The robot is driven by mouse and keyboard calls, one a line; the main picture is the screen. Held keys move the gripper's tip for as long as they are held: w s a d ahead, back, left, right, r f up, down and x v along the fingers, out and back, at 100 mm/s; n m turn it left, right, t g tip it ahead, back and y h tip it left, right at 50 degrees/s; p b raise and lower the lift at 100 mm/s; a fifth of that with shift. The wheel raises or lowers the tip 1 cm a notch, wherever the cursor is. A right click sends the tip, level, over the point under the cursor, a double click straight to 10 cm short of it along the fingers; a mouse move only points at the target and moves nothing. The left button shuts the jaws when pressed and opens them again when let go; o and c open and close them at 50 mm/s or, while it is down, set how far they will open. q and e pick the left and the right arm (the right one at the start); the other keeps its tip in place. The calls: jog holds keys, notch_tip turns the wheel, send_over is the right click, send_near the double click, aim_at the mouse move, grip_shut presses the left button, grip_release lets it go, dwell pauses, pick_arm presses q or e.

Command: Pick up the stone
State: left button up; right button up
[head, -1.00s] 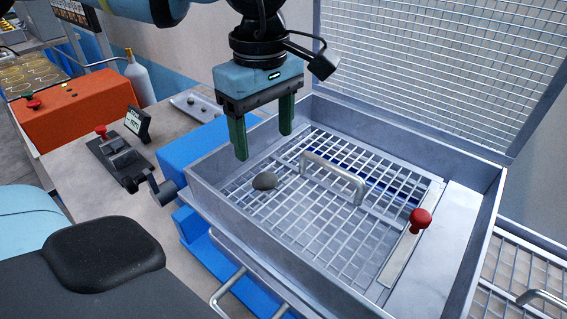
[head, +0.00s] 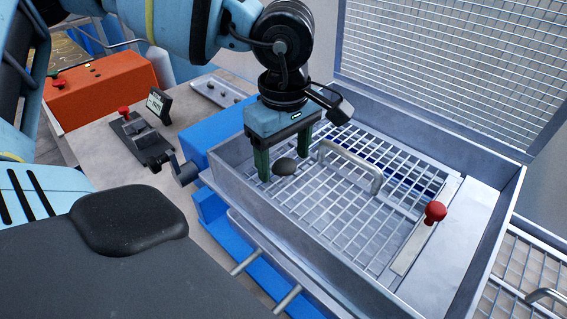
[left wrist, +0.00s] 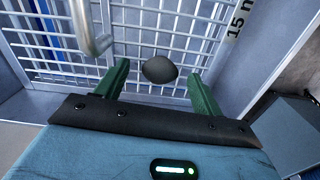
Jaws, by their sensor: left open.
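The dark grey stone (head: 285,166) lies on the wire grid of the metal sieve box (head: 330,235), near its left side. It also shows in the left wrist view (left wrist: 160,69), just beyond the fingertips and between them. My left gripper (head: 285,160) is open with its green fingers pointing down over the stone. One finger shows to the left of the stone and the other stands behind it. In the left wrist view the left gripper (left wrist: 160,80) holds nothing. My right gripper is not in view.
A metal handle (head: 350,165) rises from the grid right of the stone. The box's walls stand around the grid, and a red knob (head: 435,212) sits at its right. A mesh lid (head: 460,60) stands up behind. An orange box (head: 100,90) is at the far left.

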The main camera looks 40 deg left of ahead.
pick_arm(q)
jog(key=shift+f, duration=0.35)
jog(key=c, duration=1.1)
jog(key=shift+o, duration=0.2)
jog(key=shift+r, duration=0.1)
notch_tip(320, 180, up, 28)
